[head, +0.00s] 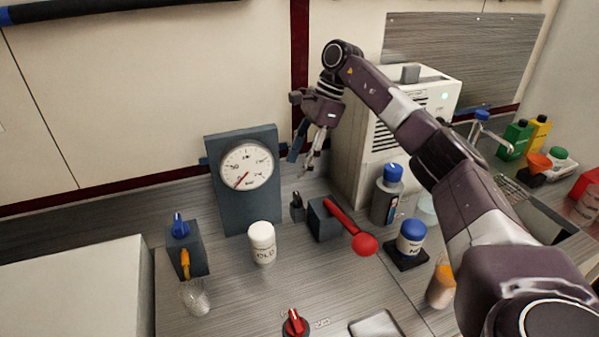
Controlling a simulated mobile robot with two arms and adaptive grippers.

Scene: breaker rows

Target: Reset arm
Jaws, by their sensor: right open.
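My right gripper (309,150) hangs at the end of my right arm, which comes in from the lower right and bends down at the wrist. It is open and empty, fingers pointing down. It is above the counter, to the right of the gauge panel (229,200) and in front of the white machine (365,130). A dark block (322,222) with a red lever ending in a red ball (364,244) stands below it, apart from it. My left gripper is not in view.
A white jar (262,242), a blue-capped bottle (387,195), a blue-lidded jar (410,240) and a valve block (187,252) stand on the counter. A red knob (295,325) is at the front. Bare counter (250,298) lies between them.

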